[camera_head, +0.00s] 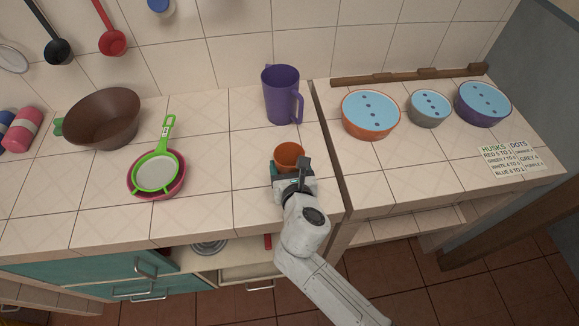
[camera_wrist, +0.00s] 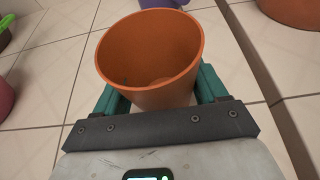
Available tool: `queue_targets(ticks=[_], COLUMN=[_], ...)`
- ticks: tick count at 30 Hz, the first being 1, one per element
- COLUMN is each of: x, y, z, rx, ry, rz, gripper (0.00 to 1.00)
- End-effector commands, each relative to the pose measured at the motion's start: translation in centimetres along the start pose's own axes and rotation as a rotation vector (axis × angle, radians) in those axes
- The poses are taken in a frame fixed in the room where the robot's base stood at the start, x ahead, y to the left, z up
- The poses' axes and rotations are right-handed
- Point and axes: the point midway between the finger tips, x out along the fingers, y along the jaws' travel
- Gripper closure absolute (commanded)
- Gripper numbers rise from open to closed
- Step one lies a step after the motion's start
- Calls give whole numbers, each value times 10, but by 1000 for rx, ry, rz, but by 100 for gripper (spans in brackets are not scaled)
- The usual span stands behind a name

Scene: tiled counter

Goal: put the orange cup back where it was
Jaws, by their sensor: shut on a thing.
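The orange cup (camera_head: 289,154) is upright at the right part of the left counter, in front of the purple pitcher (camera_head: 282,95). My gripper (camera_head: 290,173) is shut on it. In the wrist view the orange cup (camera_wrist: 152,50) stands between the two teal fingers of my gripper (camera_wrist: 160,95), mouth up, and I see no contents but its inner wall and floor. Whether its base touches the tiles cannot be told.
A brown bowl (camera_head: 103,118) and a green strainer (camera_head: 157,172) over a pink bowl lie to the left. On the right counter are an orange bowl (camera_head: 370,115), a grey bowl (camera_head: 429,108), a purple bowl (camera_head: 483,103) and a note (camera_head: 508,160). A dark strip divides the counters.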

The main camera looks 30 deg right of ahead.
Motion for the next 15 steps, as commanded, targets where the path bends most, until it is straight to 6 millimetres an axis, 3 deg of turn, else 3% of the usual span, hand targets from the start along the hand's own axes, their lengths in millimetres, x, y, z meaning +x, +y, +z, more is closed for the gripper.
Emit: queue_targets(ticks=[10, 11, 15], x=[1, 1, 1], y=[0, 0, 0], z=[-4, -2, -2], rx=[0, 0, 0], ry=[0, 0, 0], rz=[-1, -1, -1], gripper=[74, 25, 12])
